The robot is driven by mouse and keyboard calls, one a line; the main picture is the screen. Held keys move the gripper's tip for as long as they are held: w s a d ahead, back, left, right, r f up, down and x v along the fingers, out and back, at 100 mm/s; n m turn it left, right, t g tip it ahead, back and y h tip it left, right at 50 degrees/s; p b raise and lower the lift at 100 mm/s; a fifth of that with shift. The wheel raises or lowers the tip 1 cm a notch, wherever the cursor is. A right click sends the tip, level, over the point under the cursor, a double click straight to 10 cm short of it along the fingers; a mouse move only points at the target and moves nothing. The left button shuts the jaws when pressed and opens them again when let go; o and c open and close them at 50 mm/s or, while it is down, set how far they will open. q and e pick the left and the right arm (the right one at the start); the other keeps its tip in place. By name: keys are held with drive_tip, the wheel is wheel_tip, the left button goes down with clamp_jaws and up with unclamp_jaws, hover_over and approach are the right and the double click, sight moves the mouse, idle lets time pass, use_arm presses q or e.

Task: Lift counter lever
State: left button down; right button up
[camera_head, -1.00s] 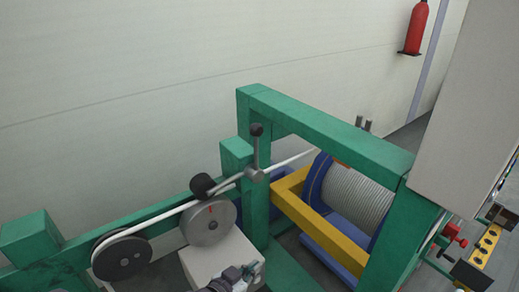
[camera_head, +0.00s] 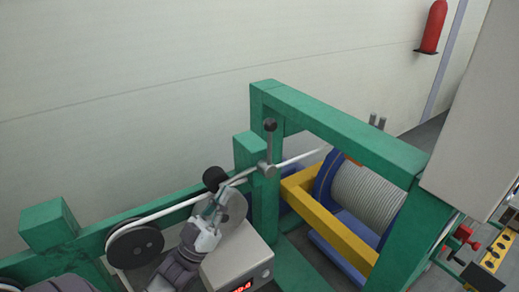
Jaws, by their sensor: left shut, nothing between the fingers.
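A grey lever with a black ball knob (camera_head: 270,125) stands upright on the green post beside the white cable. A black roller (camera_head: 214,179) sits on the cable above the grey counter wheel (camera_head: 236,210). The counter box (camera_head: 240,268) below has a red lit display, partly cut by the bottom edge. My left gripper (camera_head: 215,206) is shut and empty, in front of the counter wheel and just below the black roller. It hides part of the wheel; I cannot tell whether it touches anything. My right gripper is not in view.
The green frame (camera_head: 340,125) rises right of the counter, around a cable drum (camera_head: 367,195) and a yellow bar (camera_head: 328,222). A dark pulley (camera_head: 134,245) is left of my gripper. A grey cabinet (camera_head: 475,120) and red knobs (camera_head: 463,232) are at the right.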

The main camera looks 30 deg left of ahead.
sight(268, 148)
use_arm(q)
drive_tip(key=w+f+p+x, duration=0.2)
drive_tip(key=p+x, duration=0.3)
drive_tip(key=x, duration=0.8)
drive_tip(key=shift+d, duration=0.3)
